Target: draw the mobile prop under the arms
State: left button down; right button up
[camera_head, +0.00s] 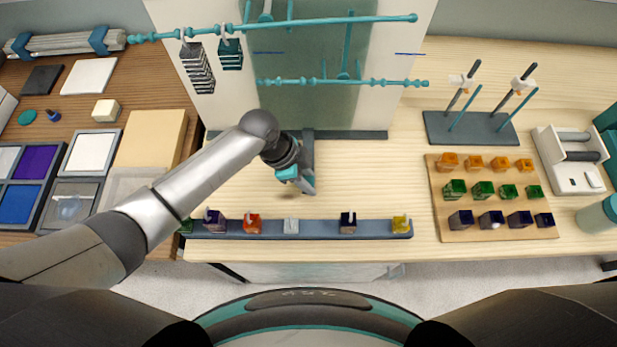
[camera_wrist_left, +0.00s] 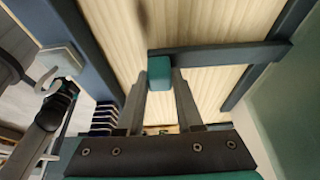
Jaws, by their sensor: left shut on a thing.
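The mobile prop seems to be the dark grey bar with a teal block (camera_wrist_left: 159,73) at its end, in the left wrist view. In the head view a short grey bar (camera_head: 308,150) runs forward from the grey back rail (camera_head: 350,134), beside my left gripper. My left gripper (camera_head: 305,186) is low over the pale tabletop, shut on the teal block between its fingertips (camera_wrist_left: 160,82). Two teal arms, an upper one (camera_head: 330,22) and a lower one (camera_head: 300,82), run across above the back rail. My right gripper is not in view.
Dark striped pieces (camera_head: 198,68) and green ones (camera_head: 230,54) hang from the upper arm at left. A grey front rail (camera_head: 320,228) carries several coloured pieces with hooks, close in front of my left gripper. A wooden board (camera_head: 490,205) with coloured cubes lies right. Tabletop between is clear.

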dwell(0.3)
pick_arm(q)
jog(key=shift+s+r+p, duration=0.1)
jog(key=shift+s+p, duration=1.15)
jog(key=shift+s, duration=0.2)
jog(key=c, duration=0.6)
grip_release()
jog(key=shift+s, duration=0.1)
jog(key=shift+o, duration=0.2)
